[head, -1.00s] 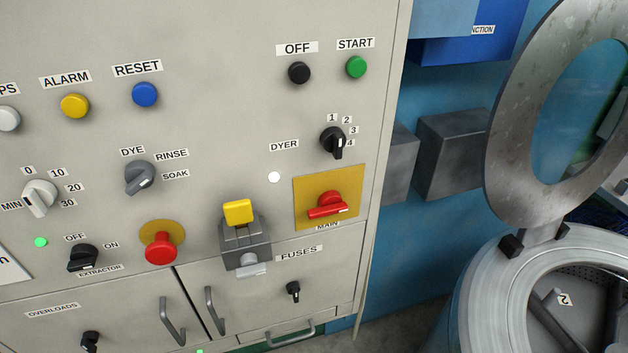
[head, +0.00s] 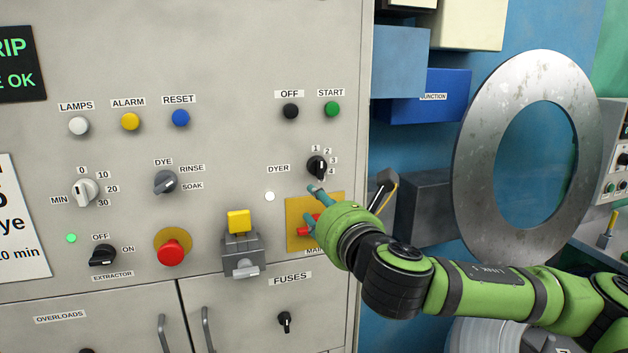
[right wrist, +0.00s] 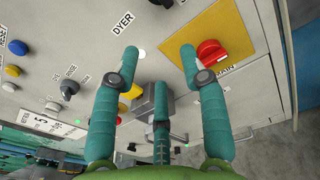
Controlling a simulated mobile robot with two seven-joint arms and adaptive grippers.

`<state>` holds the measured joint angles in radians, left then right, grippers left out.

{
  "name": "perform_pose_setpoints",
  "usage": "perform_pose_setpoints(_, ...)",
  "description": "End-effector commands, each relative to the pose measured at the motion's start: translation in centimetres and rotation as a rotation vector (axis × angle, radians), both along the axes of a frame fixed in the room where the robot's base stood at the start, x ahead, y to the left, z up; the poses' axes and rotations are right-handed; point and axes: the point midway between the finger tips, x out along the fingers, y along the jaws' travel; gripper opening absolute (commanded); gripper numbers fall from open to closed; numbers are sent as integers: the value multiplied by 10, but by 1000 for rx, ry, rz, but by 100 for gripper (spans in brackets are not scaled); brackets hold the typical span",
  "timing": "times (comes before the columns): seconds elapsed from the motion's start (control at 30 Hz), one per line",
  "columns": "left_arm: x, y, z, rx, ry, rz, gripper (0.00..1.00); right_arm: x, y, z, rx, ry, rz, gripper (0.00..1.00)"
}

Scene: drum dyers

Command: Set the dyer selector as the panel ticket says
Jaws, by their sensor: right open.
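The dyer selector (head: 317,167) is a black knob on the grey panel, with marks 1 to 4 around its upper right. Its white pointer end is turned downward, near or below the 4. My right gripper (head: 311,203) is open and empty, just below the selector and in front of the red main switch (head: 304,221), apart from the knob as far as I can tell. In the right wrist view its teal fingers are spread and the selector (right wrist: 162,3) is cut by the top edge. My left gripper is not in view.
The off button (head: 290,111) and start button (head: 332,109) sit above the selector. A round metal drum door (head: 480,160) stands open at right.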

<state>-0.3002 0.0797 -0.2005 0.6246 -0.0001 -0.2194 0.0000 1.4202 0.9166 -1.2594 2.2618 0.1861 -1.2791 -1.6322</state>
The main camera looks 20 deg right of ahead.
Motion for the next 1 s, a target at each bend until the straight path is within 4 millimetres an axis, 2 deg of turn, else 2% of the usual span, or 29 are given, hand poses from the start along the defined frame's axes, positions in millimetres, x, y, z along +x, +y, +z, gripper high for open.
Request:
perform_pose_setpoints(0.03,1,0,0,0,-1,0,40,1,-9,15,-56,-31,-14,44)
perform_pose_setpoints(0.1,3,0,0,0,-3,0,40,1,-17,26,-116,-55,-28,44)
perform_pose_setpoints(0.3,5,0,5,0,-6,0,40,9,-25,39,-175,-76,-42,44)
perform_pose_setpoints(0.7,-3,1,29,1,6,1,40,64,-23,39,-172,-74,-42,44)
perform_pose_setpoints(1.0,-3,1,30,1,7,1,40,73,-22,37,-170,-77,-39,44)
